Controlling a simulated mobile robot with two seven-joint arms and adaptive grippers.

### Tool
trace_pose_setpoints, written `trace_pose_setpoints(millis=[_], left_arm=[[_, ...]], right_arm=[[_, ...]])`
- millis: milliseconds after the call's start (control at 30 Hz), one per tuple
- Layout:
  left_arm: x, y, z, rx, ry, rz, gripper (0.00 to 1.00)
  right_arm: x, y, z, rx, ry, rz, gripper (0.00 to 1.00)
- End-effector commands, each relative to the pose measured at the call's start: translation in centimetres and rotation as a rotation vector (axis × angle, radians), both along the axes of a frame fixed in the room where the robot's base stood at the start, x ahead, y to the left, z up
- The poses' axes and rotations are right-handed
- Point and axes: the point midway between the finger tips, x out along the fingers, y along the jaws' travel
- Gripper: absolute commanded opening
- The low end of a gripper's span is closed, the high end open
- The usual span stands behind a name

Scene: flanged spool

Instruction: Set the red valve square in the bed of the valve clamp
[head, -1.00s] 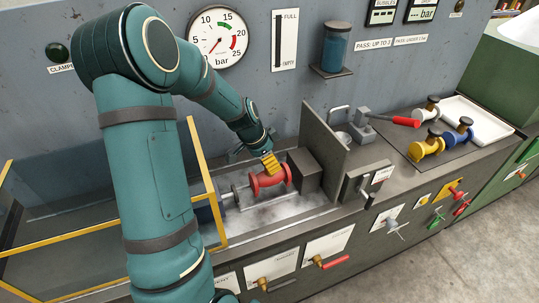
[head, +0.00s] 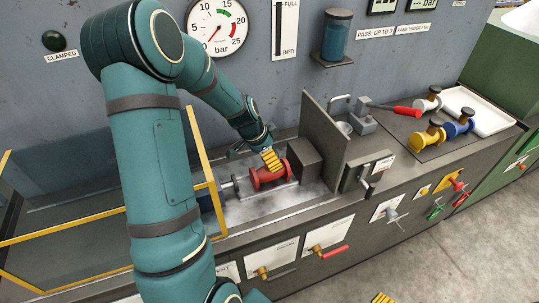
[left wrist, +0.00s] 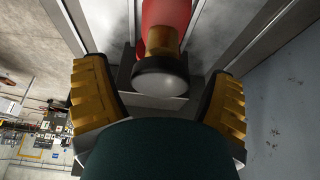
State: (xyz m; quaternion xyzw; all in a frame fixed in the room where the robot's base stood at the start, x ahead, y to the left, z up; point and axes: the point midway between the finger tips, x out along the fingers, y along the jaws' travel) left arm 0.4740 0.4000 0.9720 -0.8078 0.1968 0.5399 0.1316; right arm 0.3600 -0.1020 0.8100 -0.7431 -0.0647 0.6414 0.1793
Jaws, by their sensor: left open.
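The red valve (head: 268,178) lies in the valve clamp between a dark block (head: 304,160) on its right and a grey ram (head: 229,187) on its left. My left gripper (head: 271,159) is just above and behind it. In the left wrist view, the open left fingers (left wrist: 160,95) stand either side of the valve's dark round cap (left wrist: 161,82), with visible gaps. The red body (left wrist: 166,14) shows beyond the cap. Whether the valve sits square is hard to tell. Yellow fingertips, apparently my right gripper (head: 383,298), show at the bottom edge of the head view.
A yellow-framed clear guard (head: 207,175) stands left of the clamp. An upright grey plate (head: 323,135) stands right of it. Further right are a red-handled toggle clamp (head: 405,111), yellow (head: 425,138), blue (head: 458,127) and white (head: 428,103) valves, and a white tray (head: 490,115).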

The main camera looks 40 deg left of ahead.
Motion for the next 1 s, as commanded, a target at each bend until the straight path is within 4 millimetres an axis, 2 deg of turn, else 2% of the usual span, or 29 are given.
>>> trace_pose_setpoints(millis=[167, 600, 800, 1000], left_arm=[[-0.4, 0.3, 1.5, 0.001, -0.003, 0.001, 0.84], [-3.3, 1.8, 9.3, 0.002, -0.003, 0.0, 0.84], [-4.0, 2.1, 11.0, 0.001, -0.001, -0.001, 0.84], [-4.1, 2.1, 11.2, 0.0, 0.0, 0.0, 0.84]], right_arm=[[0.1, 0.0, 0.3, 0.0, -0.002, -0.002, 1.0], [0.4, -0.1, 1.1, -0.002, -0.008, -0.006, 1.0], [0.4, -0.1, 1.2, -0.002, -0.01, -0.007, 1.0], [0.4, -0.1, 1.2, -0.002, -0.01, -0.008, 1.0]])
